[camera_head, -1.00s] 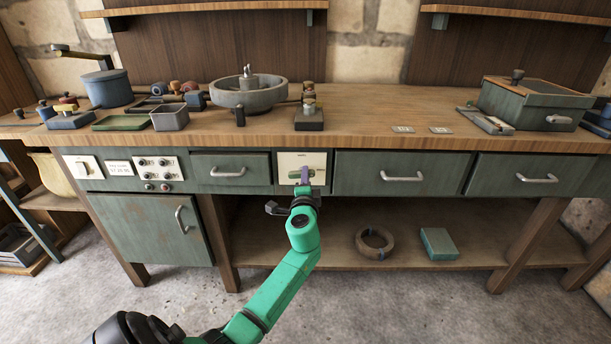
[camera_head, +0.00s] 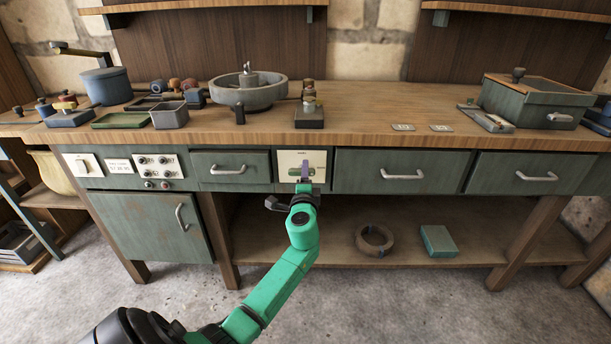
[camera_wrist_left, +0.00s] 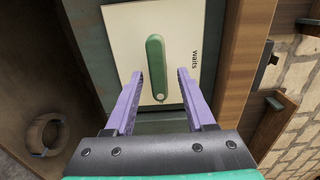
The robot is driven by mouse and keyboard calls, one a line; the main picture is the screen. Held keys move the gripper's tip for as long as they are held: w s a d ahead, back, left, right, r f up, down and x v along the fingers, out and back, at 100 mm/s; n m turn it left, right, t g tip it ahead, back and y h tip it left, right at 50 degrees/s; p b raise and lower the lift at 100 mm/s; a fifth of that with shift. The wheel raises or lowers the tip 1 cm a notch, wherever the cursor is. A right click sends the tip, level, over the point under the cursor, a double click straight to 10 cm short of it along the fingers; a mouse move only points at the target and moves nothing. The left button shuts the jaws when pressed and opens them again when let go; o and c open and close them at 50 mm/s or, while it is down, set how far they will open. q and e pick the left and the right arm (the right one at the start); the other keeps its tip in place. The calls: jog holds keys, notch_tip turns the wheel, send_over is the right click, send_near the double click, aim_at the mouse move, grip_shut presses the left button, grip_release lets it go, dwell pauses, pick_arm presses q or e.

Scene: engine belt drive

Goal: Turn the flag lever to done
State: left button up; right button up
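The flag lever (camera_head: 307,171) is a green bar on a cream panel (camera_head: 289,157) in the bench front, between two drawers. In the head view it lies roughly level. In the left wrist view the lever (camera_wrist_left: 155,58) runs upright in the picture, with a pale round spot at its lower end and the word "waits" beside it. My left gripper (camera_head: 304,186) is in front of the panel; its purple fingers, also in the left wrist view (camera_wrist_left: 160,76), are open, one on each side of the lever's lower end, with gaps. My right gripper is out of view.
Drawer handles (camera_head: 228,170) (camera_head: 402,175) stick out on both sides of the panel. The bench top (camera_head: 370,115) overhangs above. A ring (camera_head: 374,240) and a teal box (camera_head: 438,241) lie on the lower shelf. A switch panel (camera_head: 158,167) is at the left.

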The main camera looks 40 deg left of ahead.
pick_arm(q)
jog(key=shift+d, duration=0.1)
jog(key=v, duration=1.4)
jog(key=shift+s+d, duration=0.15)
jog(key=shift+s, duration=0.05)
